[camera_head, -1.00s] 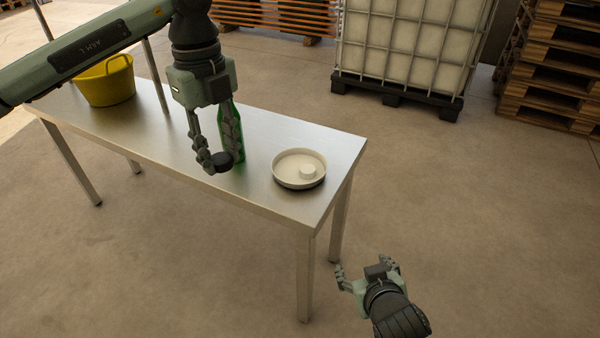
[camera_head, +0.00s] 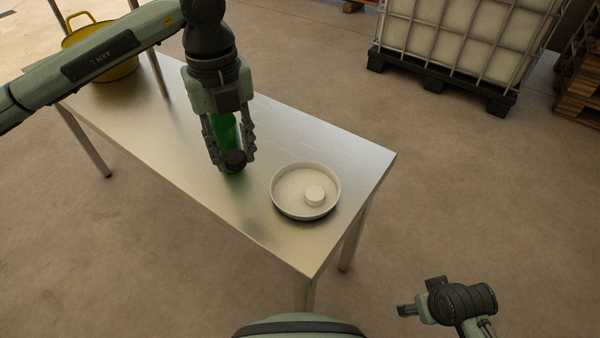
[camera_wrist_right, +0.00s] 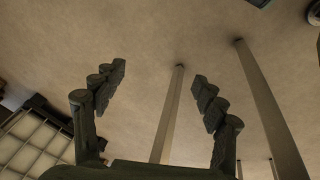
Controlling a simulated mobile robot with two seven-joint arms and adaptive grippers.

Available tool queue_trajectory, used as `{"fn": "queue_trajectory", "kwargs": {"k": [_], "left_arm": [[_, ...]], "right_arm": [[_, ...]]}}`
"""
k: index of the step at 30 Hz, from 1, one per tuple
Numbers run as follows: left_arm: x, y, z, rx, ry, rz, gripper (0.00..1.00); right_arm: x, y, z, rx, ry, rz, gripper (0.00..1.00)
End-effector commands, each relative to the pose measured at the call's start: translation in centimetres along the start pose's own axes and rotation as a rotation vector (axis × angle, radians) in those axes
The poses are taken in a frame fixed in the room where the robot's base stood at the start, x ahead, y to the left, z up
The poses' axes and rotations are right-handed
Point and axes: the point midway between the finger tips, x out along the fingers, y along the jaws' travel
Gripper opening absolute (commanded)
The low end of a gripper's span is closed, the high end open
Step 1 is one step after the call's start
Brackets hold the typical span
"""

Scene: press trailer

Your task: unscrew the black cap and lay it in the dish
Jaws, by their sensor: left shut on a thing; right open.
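My left gripper (camera_head: 235,158) is shut on the black cap (camera_head: 234,161), which sits between its fingertips, above the table. A green bottle (camera_head: 225,130) stands on the table behind the fingers and is partly hidden by them. The cap appears in front of the bottle, low against its body; the bottle's mouth is hidden by the gripper. My right gripper is open and empty away from the table, in the right wrist view (camera_wrist_right: 160,78).
The metal table (camera_head: 330,150) is bare around the dish. A yellow tub (camera_head: 112,66) stands at its far left end, near an upright post (camera_head: 152,62). A caged white container (camera_head: 465,40) and wooden pallets (camera_head: 580,85) stand on the floor behind.

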Motion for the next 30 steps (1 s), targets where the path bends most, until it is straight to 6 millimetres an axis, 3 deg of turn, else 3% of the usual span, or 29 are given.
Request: {"fn": "queue_trajectory", "kwargs": {"k": [9,13,18,30], "left_arm": [[4.2,-7.2,-1.3,0.003,0.004,0.0,0.0],[5.5,-9.3,-1.5,0.002,0.003,0.0,0.0],[6.4,-10.5,-1.7,0.001,0.001,0.001,0.0],[10.4,-10.5,-1.6,0.0,0.0,0.0,0.0]], "right_arm": [[1.3,-0.3,0.2,0.001,-0.006,-0.008,0.71],[1.7,-0.4,0.2,0.001,-0.005,-0.011,0.71],[2.0,-0.4,0.4,0.001,-0.007,-0.012,0.71],[2.8,-0.5,0.6,0.002,-0.009,-0.015,0.71]]}}
